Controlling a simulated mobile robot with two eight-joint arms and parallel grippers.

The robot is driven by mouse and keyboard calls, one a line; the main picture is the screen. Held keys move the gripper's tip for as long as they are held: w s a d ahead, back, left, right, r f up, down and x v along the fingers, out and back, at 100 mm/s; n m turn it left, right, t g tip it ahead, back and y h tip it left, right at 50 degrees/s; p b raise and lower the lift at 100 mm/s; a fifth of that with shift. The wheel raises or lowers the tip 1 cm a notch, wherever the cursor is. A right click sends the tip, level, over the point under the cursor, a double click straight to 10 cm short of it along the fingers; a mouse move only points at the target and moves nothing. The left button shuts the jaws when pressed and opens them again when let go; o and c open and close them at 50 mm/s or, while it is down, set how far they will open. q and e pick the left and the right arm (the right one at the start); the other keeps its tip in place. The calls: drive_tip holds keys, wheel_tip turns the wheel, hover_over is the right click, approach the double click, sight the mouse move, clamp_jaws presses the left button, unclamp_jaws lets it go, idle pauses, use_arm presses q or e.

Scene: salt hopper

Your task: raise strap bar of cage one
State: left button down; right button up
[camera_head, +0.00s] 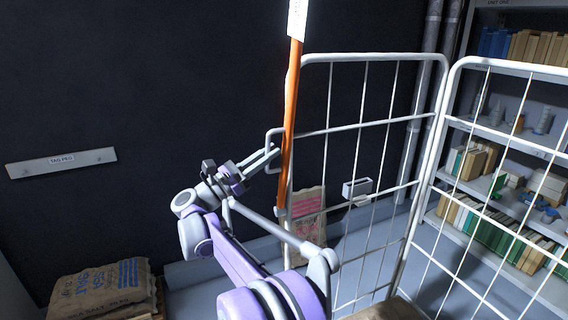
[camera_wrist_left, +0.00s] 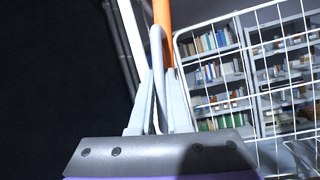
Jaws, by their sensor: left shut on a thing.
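The strap bar (camera_head: 291,110) is an orange bar with a white label at its upper end. It stands nearly upright, leaning slightly right, beside the left edge of the white wire cage (camera_head: 362,122). Its low end is near the cage's side. A pale loop handle (camera_head: 271,133) sticks out to its left. My left gripper (camera_head: 268,158) is at this handle. In the left wrist view, the fingers (camera_wrist_left: 160,100) are shut on the loop (camera_wrist_left: 156,45), with the orange bar (camera_wrist_left: 163,18) just behind. My right gripper is not in view.
A second wire panel (camera_head: 495,165) stands at the right, before shelves of books and boxes (camera_head: 490,215). Printed sacks (camera_head: 102,288) lie at the lower left, and another sack (camera_head: 308,212) stands behind the cage. A sign plate (camera_head: 62,162) is on the dark wall.

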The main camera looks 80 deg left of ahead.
use_arm(q)
drive_tip(key=shift+s+a+r+n+y, duration=0.1)
drive_tip(key=shift+s+a+n+y, duration=0.1)
drive_tip(key=shift+a+n, duration=0.3)
drive_tip(key=shift+s+a+r+n+y, duration=0.1)
drive_tip(key=shift+a+n+y, duration=0.1)
drive_tip(key=shift+a+n, duration=0.25)
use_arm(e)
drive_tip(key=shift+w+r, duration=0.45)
use_arm(q)
drive_tip(key=shift+g, duration=0.3)
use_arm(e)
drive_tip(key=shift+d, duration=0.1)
use_arm(q)
drive_tip(key=c, duration=1.2)
unclamp_jaws()
drive_tip(key=shift+a, duration=0.1)
drive_tip(key=o, duration=0.3)
drive_tip(key=shift+a+f, duration=0.1)
drive_tip(key=shift+a, duration=0.05)
drive_tip(key=shift+s, duration=0.1)
